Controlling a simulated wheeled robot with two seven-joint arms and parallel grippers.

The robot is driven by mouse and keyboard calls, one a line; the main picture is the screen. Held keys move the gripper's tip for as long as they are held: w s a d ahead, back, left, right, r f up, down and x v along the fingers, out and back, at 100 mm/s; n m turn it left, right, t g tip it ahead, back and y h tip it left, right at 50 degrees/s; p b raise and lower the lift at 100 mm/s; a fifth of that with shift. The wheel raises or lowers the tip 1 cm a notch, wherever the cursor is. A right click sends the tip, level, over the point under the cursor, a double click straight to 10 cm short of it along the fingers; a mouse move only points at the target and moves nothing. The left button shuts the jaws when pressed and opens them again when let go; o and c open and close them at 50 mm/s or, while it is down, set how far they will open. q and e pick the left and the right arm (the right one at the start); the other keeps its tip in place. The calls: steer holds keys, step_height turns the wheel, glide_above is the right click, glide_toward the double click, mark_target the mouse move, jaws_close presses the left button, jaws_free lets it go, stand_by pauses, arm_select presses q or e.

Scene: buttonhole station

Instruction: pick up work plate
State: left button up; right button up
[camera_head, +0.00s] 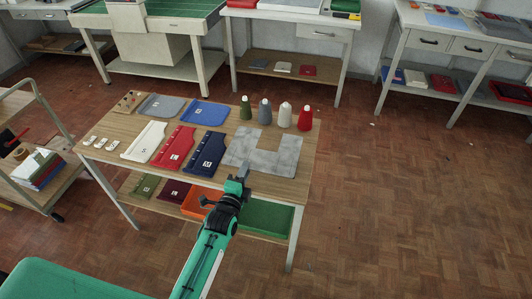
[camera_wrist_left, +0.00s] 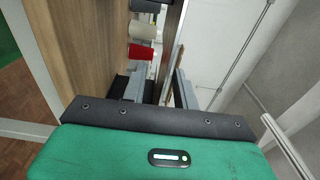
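A grey mottled plate with a notch in its far side (camera_head: 270,163), which looks like the work plate, lies flat on the right part of the wooden table (camera_head: 304,145). My left gripper (camera_head: 243,172) is at the plate's near left edge in the head view; I cannot tell whether it touches. In the left wrist view the two fingers of the left gripper (camera_wrist_left: 160,92) stand apart with a gap between them, and I see no plate held. The plate cannot be made out in that view. My right gripper is not in view.
White (camera_head: 145,141), red (camera_head: 174,147) and dark blue (camera_head: 207,152) pieces lie left of the plate. Several thread cones stand behind it, including a red one (camera_head: 305,119). An orange tray (camera_head: 196,205) and a green tray (camera_head: 268,216) sit on the lower shelf. Floor at right is clear.

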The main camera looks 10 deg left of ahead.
mark_target(254, 149)
arm_select(q)
steer(key=w, duration=0.1)
steer(key=w+p, duration=0.1)
steer(key=w, duration=0.2)
steer(key=shift+w+d+r+p, duration=0.1)
steer(key=shift+w+r+p, duration=0.2)
steer(key=shift+w+r, duration=0.1)
steer(key=shift+w+f, duration=0.1)
steer(key=shift+w, duration=0.15)
jaws_close()
stand_by(0.9)
